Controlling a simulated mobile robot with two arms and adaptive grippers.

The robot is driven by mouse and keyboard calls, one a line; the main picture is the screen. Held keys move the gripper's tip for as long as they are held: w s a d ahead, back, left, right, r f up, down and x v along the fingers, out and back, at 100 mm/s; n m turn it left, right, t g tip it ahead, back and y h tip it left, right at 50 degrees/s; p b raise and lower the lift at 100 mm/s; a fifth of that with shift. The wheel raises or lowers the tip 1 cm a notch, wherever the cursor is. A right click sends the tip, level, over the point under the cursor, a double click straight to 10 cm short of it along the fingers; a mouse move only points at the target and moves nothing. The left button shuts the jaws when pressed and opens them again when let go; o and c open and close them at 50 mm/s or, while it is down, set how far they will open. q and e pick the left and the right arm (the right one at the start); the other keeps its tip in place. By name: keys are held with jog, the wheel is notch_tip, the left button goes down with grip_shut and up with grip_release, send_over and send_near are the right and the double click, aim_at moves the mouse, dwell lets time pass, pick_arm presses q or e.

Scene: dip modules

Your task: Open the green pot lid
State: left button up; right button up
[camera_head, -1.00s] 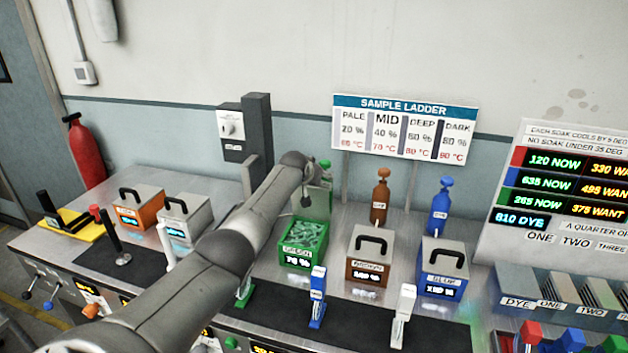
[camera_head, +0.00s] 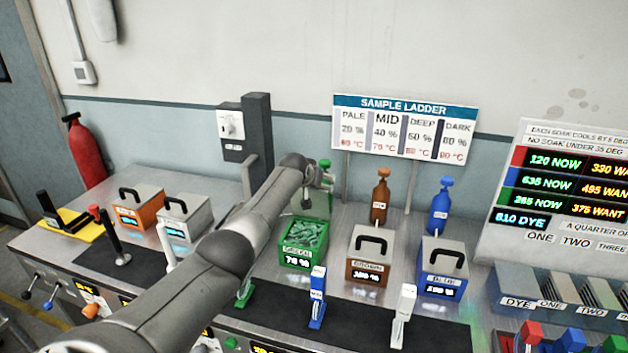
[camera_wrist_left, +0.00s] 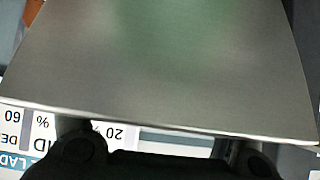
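The green pot (camera_head: 303,247) stands in the middle of the bench, its top uncovered and green contents showing. Its lid (camera_head: 317,206) stands raised at the pot's back edge, partly covered by my arm. My left gripper (camera_head: 322,177) is at the top of the raised lid, partly hidden by my wrist. In the left wrist view, a broad grey plate (camera_wrist_left: 160,70), which looks like the lid, fills most of the picture with a faint green reflection. The fingertips are hidden there. My right gripper is in neither view.
Brown (camera_head: 368,258) and blue (camera_head: 443,270) pots stand closed to the right, with bottles behind them. Orange (camera_head: 138,208) and grey (camera_head: 186,222) lidded boxes stand left. Levers line the front, including a blue one (camera_head: 318,298). The sample ladder sign (camera_head: 405,127) stands behind.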

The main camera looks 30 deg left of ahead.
pick_arm(q)
jog(key=shift+o, duration=1.3)
jog(key=shift+w+f, duration=0.25)
jog(key=shift+f, duration=0.2)
jog(key=v, duration=1.2)
jog(key=shift+r, duration=0.25)
